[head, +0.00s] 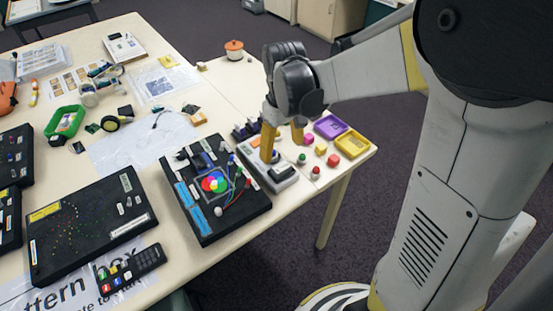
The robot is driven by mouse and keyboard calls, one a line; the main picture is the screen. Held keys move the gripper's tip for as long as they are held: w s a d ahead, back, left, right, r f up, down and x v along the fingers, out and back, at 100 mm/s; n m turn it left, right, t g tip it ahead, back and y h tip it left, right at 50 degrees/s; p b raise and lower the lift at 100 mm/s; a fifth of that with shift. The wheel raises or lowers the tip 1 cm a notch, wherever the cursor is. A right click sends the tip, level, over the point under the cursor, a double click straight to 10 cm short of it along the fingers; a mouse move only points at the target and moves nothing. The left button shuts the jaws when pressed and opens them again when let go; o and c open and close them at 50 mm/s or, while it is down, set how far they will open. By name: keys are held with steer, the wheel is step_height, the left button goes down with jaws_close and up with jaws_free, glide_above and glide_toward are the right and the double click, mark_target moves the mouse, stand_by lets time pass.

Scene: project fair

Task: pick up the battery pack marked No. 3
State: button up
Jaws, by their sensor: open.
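My gripper (282,148) is open, with its yellow fingers pointing down over the right end of the table. No marking "No. 3" is readable in this view, so I cannot tell which thing is the battery pack.
A black circuit board (232,205) with coloured discs, wires and blue strips lies left of the gripper. Small coloured blocks and pegs (333,160), a purple tray (330,127) and a yellow tray (352,144) stand right, near the table edge (345,168).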

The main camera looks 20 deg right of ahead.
mark_target(282, 167)
step_height(282, 167, down, 8)
steer(key=b, duration=0.3)
steer(key=shift+r, duration=0.1)
steer(key=shift+s+r, duration=0.1)
steer(key=c, duration=1.3)
